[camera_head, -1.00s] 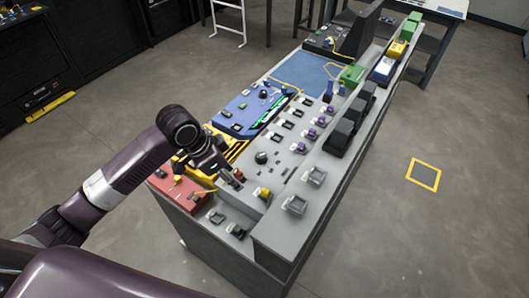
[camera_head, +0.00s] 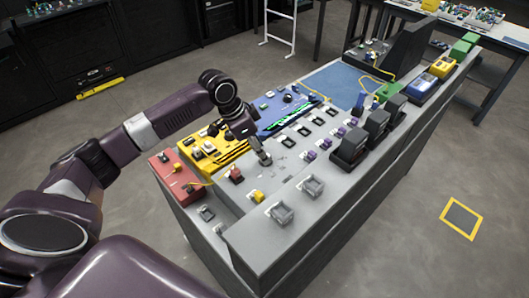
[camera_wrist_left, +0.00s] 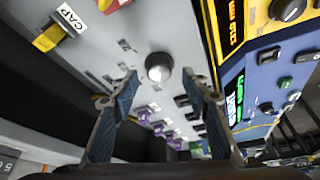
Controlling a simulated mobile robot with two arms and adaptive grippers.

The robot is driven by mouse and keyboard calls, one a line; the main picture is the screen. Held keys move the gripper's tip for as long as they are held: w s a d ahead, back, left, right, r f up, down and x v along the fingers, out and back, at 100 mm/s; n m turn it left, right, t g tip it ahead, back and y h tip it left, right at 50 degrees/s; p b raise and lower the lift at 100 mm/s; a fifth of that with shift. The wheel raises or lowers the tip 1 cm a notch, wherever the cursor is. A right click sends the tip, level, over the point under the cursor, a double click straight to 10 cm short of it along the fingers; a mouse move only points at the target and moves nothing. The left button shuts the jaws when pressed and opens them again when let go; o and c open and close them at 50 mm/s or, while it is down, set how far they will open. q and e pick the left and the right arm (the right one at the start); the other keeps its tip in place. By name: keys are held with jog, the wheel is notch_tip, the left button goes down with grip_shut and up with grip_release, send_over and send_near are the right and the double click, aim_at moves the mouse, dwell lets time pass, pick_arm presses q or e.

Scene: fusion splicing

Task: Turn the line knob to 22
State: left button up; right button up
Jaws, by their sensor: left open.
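A round knob (camera_wrist_left: 158,67) with a pale, shiny top stands on the grey panel in the left wrist view. It appears to be the line knob, but no label or number for it can be read. My left gripper (camera_wrist_left: 159,76) is open, with one blue-padded fingertip on each side of the knob; I cannot tell whether either touches it. In the head view my left gripper (camera_head: 264,158) points down at the grey console (camera_head: 277,175), and its fingers hide the knob. My right gripper is not in view.
A yellow lever (camera_wrist_left: 48,38) labelled CAP is at the upper left of the wrist view. The yellow panel (camera_head: 222,150) and blue panel (camera_head: 277,122) flank my gripper. Black switches, purple parts and grey clamps (camera_head: 281,213) crowd the console.

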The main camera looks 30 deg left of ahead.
pick_arm(q)
jog(key=shift+x, duration=1.25)
jog(key=c, duration=1.2)
jog(key=shift+o, duration=0.2)
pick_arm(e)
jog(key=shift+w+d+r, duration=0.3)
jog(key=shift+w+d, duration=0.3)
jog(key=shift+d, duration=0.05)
